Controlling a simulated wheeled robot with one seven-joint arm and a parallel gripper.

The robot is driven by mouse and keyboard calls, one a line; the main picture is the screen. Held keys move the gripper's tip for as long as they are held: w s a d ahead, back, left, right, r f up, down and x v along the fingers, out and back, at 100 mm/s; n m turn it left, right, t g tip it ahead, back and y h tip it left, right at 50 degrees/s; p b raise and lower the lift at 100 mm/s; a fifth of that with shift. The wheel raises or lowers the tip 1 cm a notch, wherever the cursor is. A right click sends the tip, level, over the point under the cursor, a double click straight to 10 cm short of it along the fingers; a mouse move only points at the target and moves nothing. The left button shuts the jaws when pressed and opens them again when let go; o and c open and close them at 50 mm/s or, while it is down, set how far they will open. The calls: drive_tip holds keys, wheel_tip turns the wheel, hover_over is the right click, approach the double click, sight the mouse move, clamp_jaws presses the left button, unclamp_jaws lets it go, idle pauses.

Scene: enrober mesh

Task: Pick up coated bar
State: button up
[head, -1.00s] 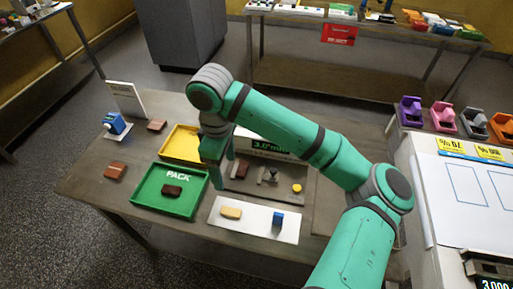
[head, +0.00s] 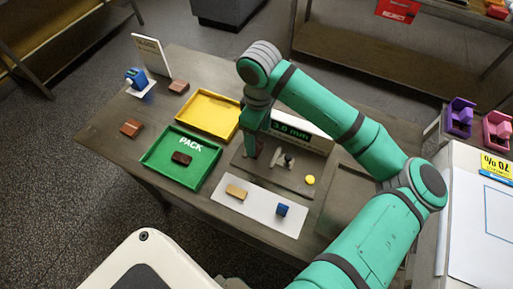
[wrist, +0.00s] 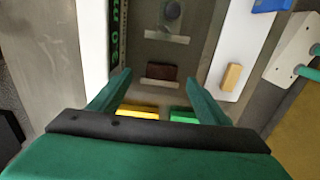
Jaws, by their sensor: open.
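A dark brown coated bar (wrist: 162,72) lies on the grey plate of the gauge station, in front of a pale strip. In the wrist view it sits between the tips of my gripper's (wrist: 158,78) two green fingers, with a gap on each side. My gripper is open and holds nothing. In the head view my gripper (head: 254,140) points down at the left part of the gauge plate (head: 295,185) and mostly hides this bar. Another dark bar (head: 181,158) lies in the green PACK tray (head: 152,163).
A yellow tray (head: 207,97) is behind the PACK tray. A white mat (head: 260,208) in front holds a tan bar (head: 237,192) and a blue block (head: 282,210). Two brown bars (head: 131,128) (head: 179,87) lie at left.

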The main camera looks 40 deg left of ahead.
sight(257, 148)
drive_tip(key=f, duration=0.5)
drive_tip(key=shift+s+a, duration=0.1)
drive_tip(key=shift+s, duration=0.1)
drive_tip(key=c, duration=0.9)
drive_tip(key=shift+r, duration=0.1)
